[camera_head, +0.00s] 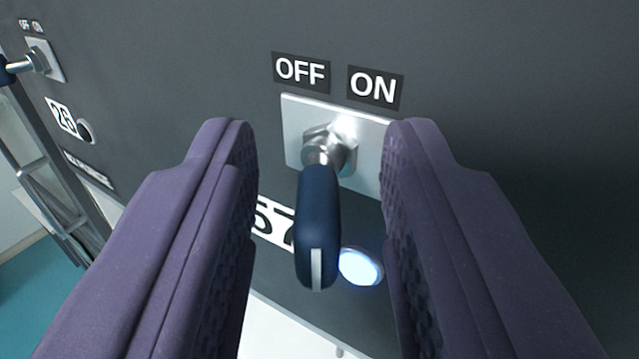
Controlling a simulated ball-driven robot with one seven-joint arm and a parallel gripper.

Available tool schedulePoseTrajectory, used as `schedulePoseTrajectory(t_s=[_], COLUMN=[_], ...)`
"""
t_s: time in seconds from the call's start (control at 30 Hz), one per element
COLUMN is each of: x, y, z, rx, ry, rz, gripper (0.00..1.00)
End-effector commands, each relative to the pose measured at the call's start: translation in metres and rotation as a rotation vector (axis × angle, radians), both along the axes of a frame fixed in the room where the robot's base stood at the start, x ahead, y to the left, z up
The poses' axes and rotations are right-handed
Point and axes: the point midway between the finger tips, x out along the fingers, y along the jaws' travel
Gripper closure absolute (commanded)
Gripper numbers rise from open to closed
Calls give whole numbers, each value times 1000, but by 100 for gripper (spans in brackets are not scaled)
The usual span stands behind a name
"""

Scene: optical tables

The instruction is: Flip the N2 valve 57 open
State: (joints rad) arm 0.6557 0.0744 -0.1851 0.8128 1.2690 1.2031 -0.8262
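The valve 57 lever (318,228) has a dark blue handle with a white stripe at its end. It sticks out from a metal plate (366,171) on a dark panel, below an OFF label (301,72) and an ON label (375,87). The handle's end hangs low, slightly toward the OFF side. My gripper (318,145) is open, with a purple finger on each side of the handle. Gaps show between the handle and both fingers. The number label (273,222) is partly hidden by the left finger and the handle.
A lit round white-blue light (361,267) sits below the plate, right of the handle. Another valve lever (20,66) with label 26 (61,116) is at the far left, with a dark round knob (85,131). The dark panel (520,60) is bare at the upper right.

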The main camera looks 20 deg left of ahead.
Motion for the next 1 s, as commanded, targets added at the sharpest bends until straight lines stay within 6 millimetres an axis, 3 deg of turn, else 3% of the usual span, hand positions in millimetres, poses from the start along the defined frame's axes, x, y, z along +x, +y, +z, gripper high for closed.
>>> schedulePoseTrajectory(t_s=[0.43, 0.9, 1.0], x=[-68, -73, -70], y=[-18, -20, -18], z=[0, 0, -10], rx=[-1, -1, 13], ry=[-1, -1, 10], rz=[-3, -1, -6], gripper=[63, 63, 63])
